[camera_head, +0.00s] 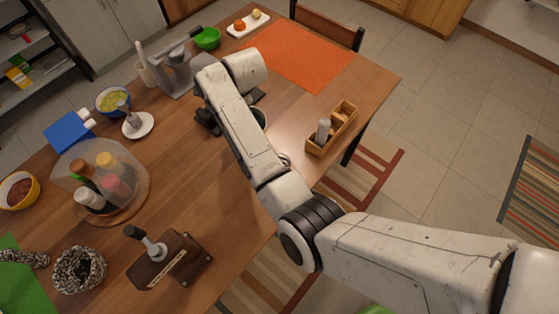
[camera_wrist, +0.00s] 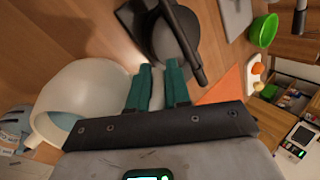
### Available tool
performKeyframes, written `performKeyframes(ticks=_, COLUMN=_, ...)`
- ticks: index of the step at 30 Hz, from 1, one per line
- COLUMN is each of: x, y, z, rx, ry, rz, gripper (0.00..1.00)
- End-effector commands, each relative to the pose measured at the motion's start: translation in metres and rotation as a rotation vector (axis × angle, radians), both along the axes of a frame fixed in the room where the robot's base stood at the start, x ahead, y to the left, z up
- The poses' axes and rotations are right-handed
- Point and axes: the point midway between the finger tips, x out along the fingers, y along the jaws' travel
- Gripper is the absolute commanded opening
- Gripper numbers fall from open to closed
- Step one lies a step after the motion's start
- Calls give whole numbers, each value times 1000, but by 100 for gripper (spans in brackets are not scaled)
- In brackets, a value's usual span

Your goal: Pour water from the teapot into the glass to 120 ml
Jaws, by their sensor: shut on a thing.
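The pale teapot (camera_wrist: 85,88) fills the left of the wrist view. Its round opening faces the lower left, with a bluish inside. My gripper (camera_wrist: 159,74) has teal fingers shut around a pale part between them, which looks like the teapot's handle. In the head view my arm covers most of the teapot, and only a teal and pale edge (camera_head: 262,117) shows beside it. I cannot make out the glass for certain. A small rim (camera_head: 285,159) partly behind my arm may be it, and a blue-grey object (camera_wrist: 14,130) shows at the wrist view's left edge.
A black object with a handle (camera_wrist: 178,38) lies close to the fingertips. A wooden caddy (camera_head: 318,150) stands right of my arm. A grey press (camera_head: 178,78) and green bowl (camera_head: 207,38) stand behind. A domed spice stand (camera_head: 135,210) is at left. An orange mat (camera_head: 300,55) is clear.

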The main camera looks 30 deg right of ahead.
Motion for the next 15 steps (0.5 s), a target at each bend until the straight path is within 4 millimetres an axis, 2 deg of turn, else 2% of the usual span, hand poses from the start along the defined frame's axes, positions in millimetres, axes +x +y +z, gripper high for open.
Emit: performKeyframes(ticks=15, x=-3, y=0, z=5, rx=3, ry=-25, rz=0, gripper=0)
